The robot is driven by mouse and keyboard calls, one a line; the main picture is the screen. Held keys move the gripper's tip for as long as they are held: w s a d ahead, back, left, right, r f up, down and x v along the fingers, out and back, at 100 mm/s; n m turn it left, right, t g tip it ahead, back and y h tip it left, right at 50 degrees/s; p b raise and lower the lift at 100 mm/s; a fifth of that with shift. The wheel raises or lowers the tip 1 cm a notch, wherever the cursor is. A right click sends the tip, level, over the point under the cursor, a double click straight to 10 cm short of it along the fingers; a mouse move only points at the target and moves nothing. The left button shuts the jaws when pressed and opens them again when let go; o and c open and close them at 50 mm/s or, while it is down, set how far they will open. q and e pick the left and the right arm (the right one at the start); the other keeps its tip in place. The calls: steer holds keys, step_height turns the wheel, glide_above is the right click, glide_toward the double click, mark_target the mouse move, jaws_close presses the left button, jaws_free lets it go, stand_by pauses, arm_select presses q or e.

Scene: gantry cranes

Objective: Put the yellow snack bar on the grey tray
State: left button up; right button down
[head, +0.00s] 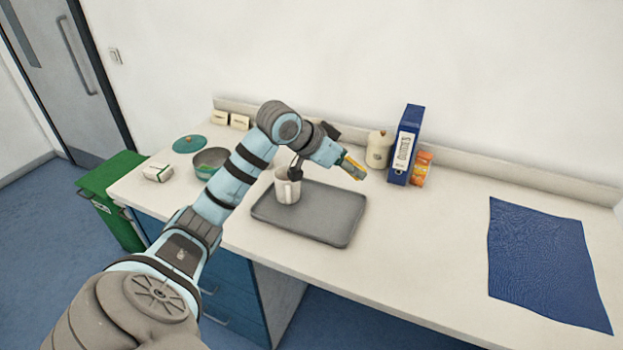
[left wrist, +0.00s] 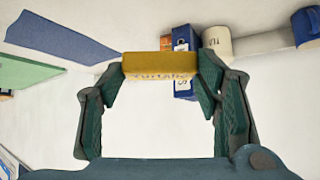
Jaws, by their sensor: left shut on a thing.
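The yellow snack bar (left wrist: 160,65) is gripped between the two fingertips of my left gripper (left wrist: 161,74) in the left wrist view. In the head view the bar (head: 355,169) shows at the tip of my left gripper (head: 347,161), held in the air, apparently above the counter near the tray's back right. The grey tray (head: 325,222) lies flat on the counter below and to the left of the bar. A white mug (head: 287,187) stands at the tray's left back part. My right gripper is not in view.
A blue binder (head: 405,145), an orange packet (head: 422,170) and a cream canister (head: 377,150) stand along the wall. A blue cloth (head: 545,260) lies at right. The tray's front and right are clear.

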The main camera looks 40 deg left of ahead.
mark_target(332, 215)
arm_select(q)
steer(key=w+a+n+y, duration=0.2)
steer(key=a, duration=0.4)
step_height(332, 215, down, 20)
steer(key=shift+a+f+b, duration=0.1)
steer(key=shift+a+b, duration=0.05)
steer(key=shift+b, duration=0.8)
steer(key=shift+f, duration=0.3)
steer(key=shift+s+f, duration=0.15)
steer(key=shift+f, duration=0.05)
steer(key=o, duration=1)
steer(key=shift+d+f, duration=0.15)
steer(key=shift+d, duration=0.05)
steer(key=shift+a+f, duration=0.1)
